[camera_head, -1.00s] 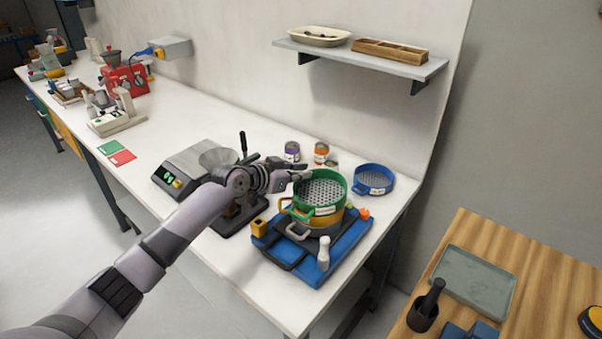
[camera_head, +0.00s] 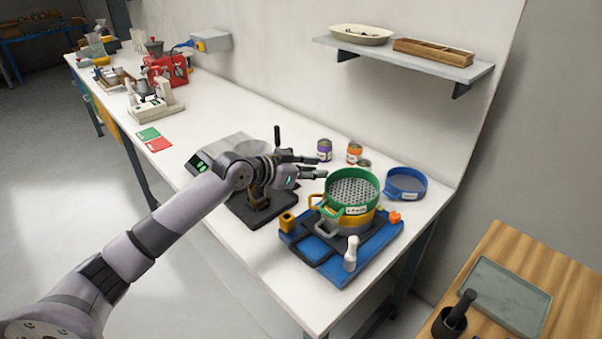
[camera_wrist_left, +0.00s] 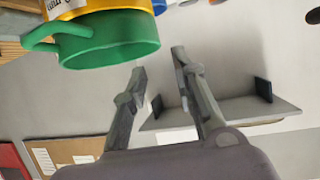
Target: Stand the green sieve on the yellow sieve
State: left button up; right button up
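The green sieve (camera_head: 361,202) sits upright on top of the yellow sieve (camera_head: 367,221), with its perforated floor and white label showing. The yellow sieve stands on a grey sieve or pan (camera_head: 343,228) over the blue shaker base (camera_head: 345,268). My left gripper (camera_head: 322,166) is open and empty, just left of and behind the green rim, apart from it. In the left wrist view the green sieve (camera_wrist_left: 112,42) is at the upper left against the yellow sieve (camera_wrist_left: 95,7), and nothing is between the fingers (camera_wrist_left: 160,65). My right gripper is out of view.
A blue sieve (camera_head: 408,190) lies on the bench right of the stack. Small cans (camera_head: 354,152) stand behind it. A scale (camera_head: 205,160) and a dark stand (camera_head: 255,205) are left. A shelf (camera_head: 400,60) hangs above. The bench's front edge is close.

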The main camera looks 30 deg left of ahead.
pick_arm(q)
jog(key=v, duration=0.4)
jog(key=shift+s+a+r+b, duration=0.2)
jog(key=shift+s+b, duration=0.1)
jog(key=shift+b, duration=0.1)
jog(key=shift+f, duration=0.1)
